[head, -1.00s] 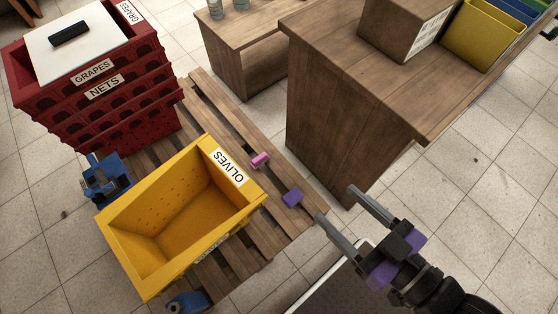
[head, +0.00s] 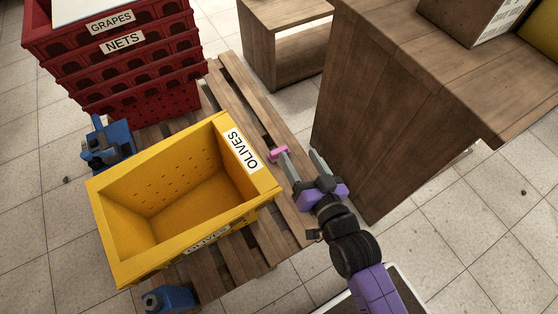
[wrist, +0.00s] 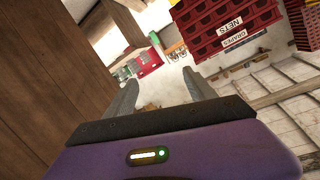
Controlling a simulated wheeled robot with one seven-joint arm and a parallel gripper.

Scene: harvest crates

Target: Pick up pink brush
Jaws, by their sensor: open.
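The pink brush (head: 278,154) is a small pink piece on the wooden pallet, just right of the yellow crate's labelled end in the head view. My gripper (head: 298,158) is open and empty, its left fingertip close to the pink brush in the picture. Whether they touch I cannot tell. In the wrist view my gripper's two fingers (wrist: 158,90) stand apart with nothing between them, and I cannot make out the brush there. The purple block seen earlier on the pallet is not visible now.
The yellow OLIVES crate (head: 108,230) stands on the pallet (head: 240,88) left of my gripper. Stacked red crates (head: 135,62) stand behind. A wooden cabinet (head: 365,120) rises close on the right. Blue clamp-like things (head: 108,145) sit beside the yellow crate.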

